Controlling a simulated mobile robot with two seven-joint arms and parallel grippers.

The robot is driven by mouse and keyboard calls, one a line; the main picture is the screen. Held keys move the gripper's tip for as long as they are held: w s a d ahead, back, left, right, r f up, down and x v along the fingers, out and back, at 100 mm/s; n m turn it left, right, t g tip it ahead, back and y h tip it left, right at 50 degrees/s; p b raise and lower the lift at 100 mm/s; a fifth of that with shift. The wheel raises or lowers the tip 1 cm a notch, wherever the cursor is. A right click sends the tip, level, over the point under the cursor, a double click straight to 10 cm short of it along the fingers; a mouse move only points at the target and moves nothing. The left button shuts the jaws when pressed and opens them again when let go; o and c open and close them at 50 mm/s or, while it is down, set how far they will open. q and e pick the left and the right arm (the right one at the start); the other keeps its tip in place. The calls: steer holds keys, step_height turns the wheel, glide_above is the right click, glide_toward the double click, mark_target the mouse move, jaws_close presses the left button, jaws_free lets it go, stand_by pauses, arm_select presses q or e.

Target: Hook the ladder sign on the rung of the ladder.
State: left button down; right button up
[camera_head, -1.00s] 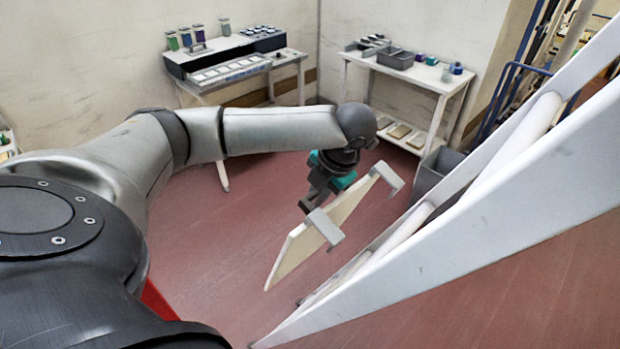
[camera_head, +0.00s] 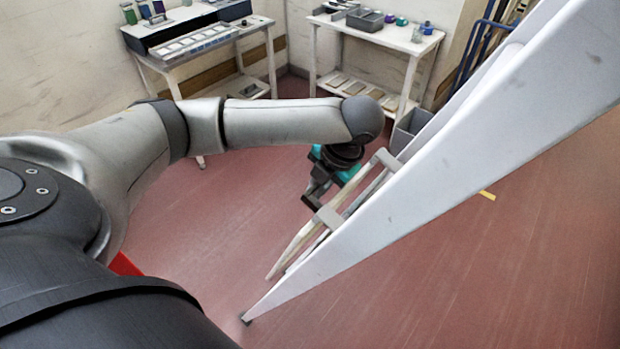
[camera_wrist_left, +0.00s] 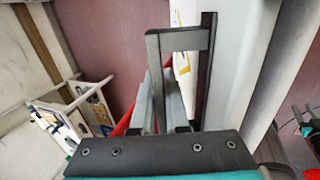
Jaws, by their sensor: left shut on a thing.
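The ladder sign is a pale flat panel (camera_head: 292,250) with two grey hooks on its upper edge, a near hook (camera_head: 329,216) and a far hook (camera_head: 387,159). My left gripper (camera_head: 314,196) is shut on the sign and holds it tilted above the floor. The white ladder (camera_head: 430,180) slants up to the right; its near rail covers part of the sign's far side. Its rungs are mostly hidden, so I cannot tell whether the hooks touch one. In the left wrist view a grey hook (camera_wrist_left: 181,40) stands close to a white surface.
A bench with a dark box and trays (camera_head: 205,40) and a white table with bins (camera_head: 385,35) stand at the back wall. A grey bin (camera_head: 408,130) is behind the ladder. A black and teal piece at the left wrist view's right edge may be my right gripper.

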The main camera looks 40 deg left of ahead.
arm_select(q)
steer(key=shift+d+f, duration=0.3)
steer(key=shift+d, duration=0.35)
steer(key=shift+b+x, duration=0.35)
steer(key=shift+x, duration=1.5)
steer(key=shift+a, duration=0.1)
steer(key=c, duration=0.8)
jaws_free()
steer(key=shift+c, duration=0.2)
steer(key=shift+s, duration=0.1)
steer(key=v, duration=1)
steer(key=shift+d+r, duration=0.2)
steer(key=shift+r, duration=0.05)
steer(key=v, duration=0.2)
steer(key=shift+r+p, duration=0.4)
steer(key=shift+r, duration=0.05)
steer(key=shift+v, duration=0.95)
